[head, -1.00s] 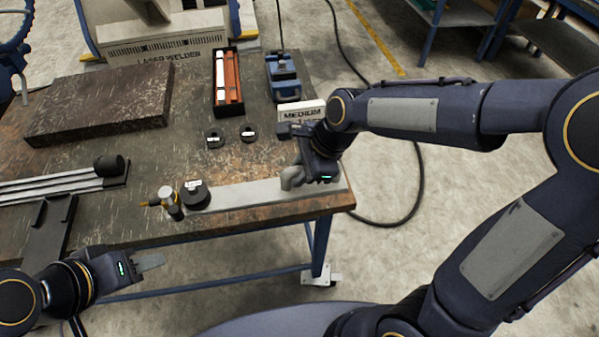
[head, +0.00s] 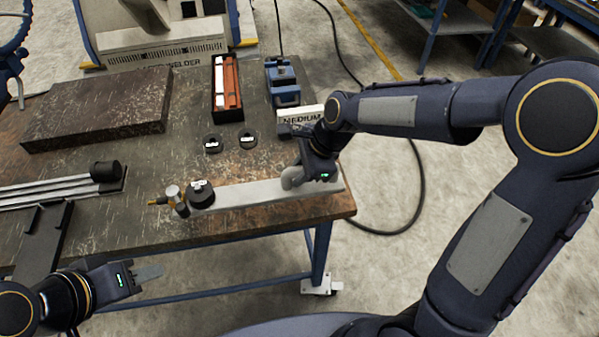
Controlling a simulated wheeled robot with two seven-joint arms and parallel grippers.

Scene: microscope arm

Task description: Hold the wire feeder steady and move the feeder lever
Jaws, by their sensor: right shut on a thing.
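A long flat grey bar (head: 245,192) lies along the table's front edge. At its left end are a black round knob (head: 200,193) and a small metal cylinder with a brass tip (head: 173,197). I take this to be the wire feeder, but I cannot tell which part is its lever. My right gripper (head: 298,176) is shut at a bent grey piece (head: 289,180) near the bar's right end, its fingers partly hidden. My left gripper (head: 148,273) is in front of the table edge, below the knob end and apart from it. Its finger gap is not clear.
A box marked MEDIUM (head: 300,116) stands behind my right gripper. Two black rings (head: 213,143), a tray of rods (head: 227,88), a blue device (head: 284,82) and a dark slab (head: 98,105) are further back. Rails (head: 50,190) lie left. The table (head: 130,215) is clear mid-left.

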